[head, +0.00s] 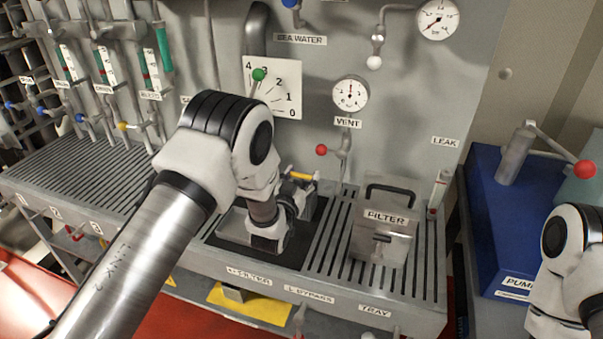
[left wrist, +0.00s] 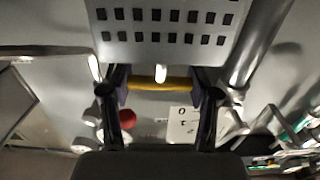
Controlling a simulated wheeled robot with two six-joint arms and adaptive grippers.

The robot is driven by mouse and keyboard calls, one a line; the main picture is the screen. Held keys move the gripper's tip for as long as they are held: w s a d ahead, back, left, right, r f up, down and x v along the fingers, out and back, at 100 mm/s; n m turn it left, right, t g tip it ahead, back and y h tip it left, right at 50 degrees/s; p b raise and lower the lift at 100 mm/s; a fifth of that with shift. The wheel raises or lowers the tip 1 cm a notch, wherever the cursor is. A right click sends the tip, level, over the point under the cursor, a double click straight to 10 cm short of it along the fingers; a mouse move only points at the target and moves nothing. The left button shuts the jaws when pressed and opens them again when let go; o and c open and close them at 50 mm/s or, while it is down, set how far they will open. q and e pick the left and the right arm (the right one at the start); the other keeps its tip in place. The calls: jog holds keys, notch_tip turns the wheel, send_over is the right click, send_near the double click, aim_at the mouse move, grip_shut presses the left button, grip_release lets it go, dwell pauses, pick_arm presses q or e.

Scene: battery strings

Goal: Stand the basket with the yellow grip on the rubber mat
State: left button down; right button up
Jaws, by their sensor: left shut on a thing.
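The basket's yellow grip (head: 300,176) shows just beyond my left gripper (head: 297,186), near the back of the bench. In the left wrist view the yellow grip (left wrist: 160,84) lies crosswise between the two dark fingers of my left gripper (left wrist: 160,92), which is shut on it. The basket's grey perforated wall (left wrist: 165,30) fills the top of that view. In the head view my wrist hides most of the basket. The dark rubber mat (head: 295,252) lies under my wrist on the bench. I cannot tell whether the basket touches it. My right gripper is out of view.
A metal filter box (head: 383,240) with a black handle stands right of the mat on the slatted bench (head: 330,250). A red-knobbed vent valve (head: 321,150) sticks out of the wall behind. A blue pump block (head: 495,220) stands at the right.

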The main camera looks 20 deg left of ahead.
pick_arm(q)
jog(key=shift+f, duration=0.1)
jog(key=shift+f+b, duration=0.1)
jog(key=shift+b, duration=0.25)
jog(key=shift+c, duration=1.3)
grip_release()
jog(key=shift+r, duration=0.2)
jog(key=shift+s, duration=0.2)
jog(key=s+b, duration=0.2)
jog(key=s, duration=0.9)
jog(key=shift+s+a, duration=0.2)
jog(key=shift+s, duration=0.15)
